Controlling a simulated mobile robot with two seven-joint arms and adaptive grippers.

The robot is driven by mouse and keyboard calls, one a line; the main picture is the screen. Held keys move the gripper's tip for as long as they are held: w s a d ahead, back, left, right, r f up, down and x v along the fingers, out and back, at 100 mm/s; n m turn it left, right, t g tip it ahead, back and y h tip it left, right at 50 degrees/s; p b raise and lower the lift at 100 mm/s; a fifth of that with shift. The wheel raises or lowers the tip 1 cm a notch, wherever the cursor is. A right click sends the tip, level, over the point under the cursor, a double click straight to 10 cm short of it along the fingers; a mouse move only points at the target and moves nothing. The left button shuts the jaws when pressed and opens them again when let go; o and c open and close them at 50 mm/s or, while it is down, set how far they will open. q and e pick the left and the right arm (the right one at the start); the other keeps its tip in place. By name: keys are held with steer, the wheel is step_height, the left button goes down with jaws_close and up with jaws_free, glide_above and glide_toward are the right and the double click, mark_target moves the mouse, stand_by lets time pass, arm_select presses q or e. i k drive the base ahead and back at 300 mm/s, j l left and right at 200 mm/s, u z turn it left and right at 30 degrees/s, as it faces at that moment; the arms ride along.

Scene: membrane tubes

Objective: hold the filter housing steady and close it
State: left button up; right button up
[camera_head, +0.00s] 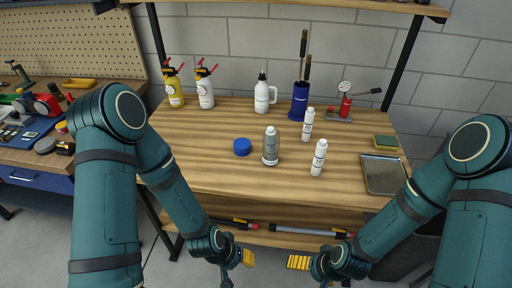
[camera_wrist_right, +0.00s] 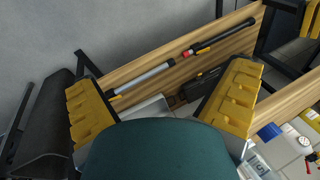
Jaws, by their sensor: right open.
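The filter housing appears to be the grey cylinder (camera_head: 271,147) standing upright in the middle of the table. A round blue cap (camera_head: 242,147) lies apart to its left; the housing's top looks narrow and pale. Two white tubes with printed labels stand upright to the right, one farther back (camera_head: 308,125) and one nearer (camera_head: 319,157). My left gripper (camera_head: 238,268) is open and empty, below the table's front edge. My right gripper (camera_head: 311,271) is also open and empty there; its yellow pads are wide apart in the right wrist view (camera_wrist_right: 163,100).
Spray bottles (camera_head: 175,90), a white bottle (camera_head: 262,95), a blue tool holder (camera_head: 299,100) and a red gauge pump (camera_head: 345,107) line the back. A metal tray (camera_head: 384,174) and sponge (camera_head: 385,142) are at right. The front-left tabletop (camera_head: 215,178) is clear. A lower shelf (camera_head: 280,238) holds rods.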

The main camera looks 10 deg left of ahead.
mark_target(271, 145)
steer(key=j+z, duration=0.1)
steer(key=z, duration=0.3)
steer(key=j+z, duration=0.1)
steer(key=z, duration=0.7)
steer(key=k+j+z, duration=0.1)
steer(key=j+z, duration=0.15)
steer(key=k+j+z, duration=0.1)
steer(key=j+z, duration=0.15)
steer(key=k+j+z, duration=0.25)
steer(key=j, duration=0.15)
steer(key=k+j, duration=0.2)
steer(key=j, duration=0.2)
steer(key=k+j+z, duration=0.15)
steer(key=j, duration=0.2)
steer(key=k, duration=0.1)
